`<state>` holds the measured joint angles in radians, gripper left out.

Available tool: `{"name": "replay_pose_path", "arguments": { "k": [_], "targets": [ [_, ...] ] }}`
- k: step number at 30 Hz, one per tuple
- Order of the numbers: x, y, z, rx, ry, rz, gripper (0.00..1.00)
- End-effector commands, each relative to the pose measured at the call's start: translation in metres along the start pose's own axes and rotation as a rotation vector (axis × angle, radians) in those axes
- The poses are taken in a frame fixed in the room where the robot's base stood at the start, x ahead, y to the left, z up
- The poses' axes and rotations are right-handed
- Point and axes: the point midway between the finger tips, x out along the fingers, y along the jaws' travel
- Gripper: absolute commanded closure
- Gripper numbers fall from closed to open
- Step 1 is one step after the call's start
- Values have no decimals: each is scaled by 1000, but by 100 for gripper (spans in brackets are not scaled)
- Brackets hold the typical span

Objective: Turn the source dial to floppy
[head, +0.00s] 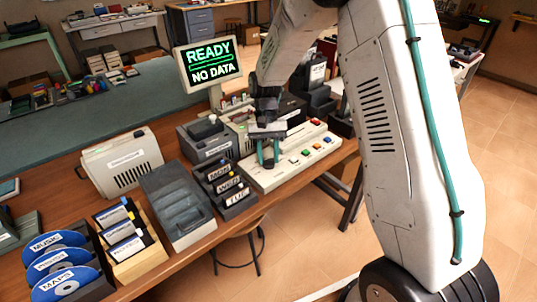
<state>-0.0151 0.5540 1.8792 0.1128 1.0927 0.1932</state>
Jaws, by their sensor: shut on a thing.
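A white control console (283,174) with several coloured buttons lies near the right end of the wooden table. My gripper (268,158) points down over the console's left part, its teal fingers closed around the source dial. The dial is mostly hidden by the fingers, so its pointer and labels cannot be read.
Left of the console stand a black rack (226,186) of labelled cartridges, a grey tray (178,207), a beige box (121,162), floppy disks (122,230) in a wooden holder, and blue discs (59,265). Dark boxes stand behind the console.

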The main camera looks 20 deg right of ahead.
Motion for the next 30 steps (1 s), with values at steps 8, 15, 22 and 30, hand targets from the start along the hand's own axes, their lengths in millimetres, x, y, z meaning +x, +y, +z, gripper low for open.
{"name": "replay_pose_path", "arguments": {
  "k": [8,15,22,30],
  "targets": [
    [-2,-1,-2,-37,7,13,90],
    [-2,-1,-2,-38,8,14,90],
    [-2,-1,-1,-38,6,14,45],
    [-3,-1,-1,-37,4,14,45]
  ]
}}
